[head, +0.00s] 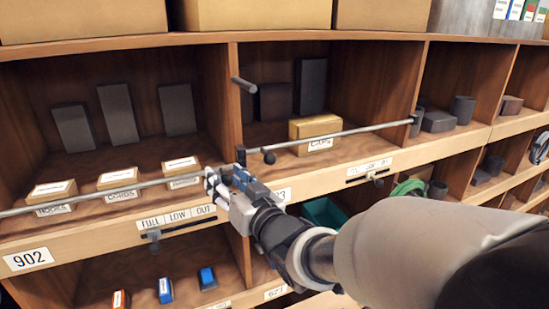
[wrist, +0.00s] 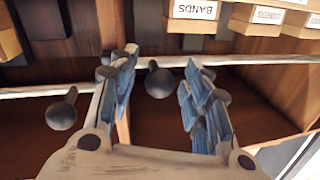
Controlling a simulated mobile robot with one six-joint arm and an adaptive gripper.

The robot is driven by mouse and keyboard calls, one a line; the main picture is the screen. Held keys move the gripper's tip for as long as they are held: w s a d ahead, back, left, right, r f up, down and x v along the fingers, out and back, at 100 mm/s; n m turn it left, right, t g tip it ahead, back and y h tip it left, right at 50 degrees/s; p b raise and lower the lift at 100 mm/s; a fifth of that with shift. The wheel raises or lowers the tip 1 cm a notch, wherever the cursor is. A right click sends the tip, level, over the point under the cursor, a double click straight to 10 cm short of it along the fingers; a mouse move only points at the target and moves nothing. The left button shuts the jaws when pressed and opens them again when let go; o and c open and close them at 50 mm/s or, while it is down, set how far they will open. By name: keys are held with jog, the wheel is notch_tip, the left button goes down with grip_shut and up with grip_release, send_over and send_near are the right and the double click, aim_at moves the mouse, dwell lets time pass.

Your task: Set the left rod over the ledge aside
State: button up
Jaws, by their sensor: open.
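The left rod (head: 100,195) is a thin grey bar running along the front of the left compartment, in front of small label boxes and above the ledge (head: 100,231). My gripper (head: 226,178) is open at its right end, by the divider. The wrist view shows my open gripper (wrist: 157,95) with a dark ball knob (wrist: 159,80) between its fingers. A pale bar (wrist: 270,61) passes behind the fingers there. I cannot tell whether the fingers touch the rod. Its right end is hidden by my gripper.
A second bar (head: 340,135) crosses the right compartment in front of a tan CAPS box (head: 315,132). A dark ball knob (head: 269,157) is just right of my gripper. A grey peg (head: 244,85) sticks out above. A teal bin (head: 322,213) sits below.

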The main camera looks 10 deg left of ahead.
jog(key=shift+c, duration=0.5)
grip_shut()
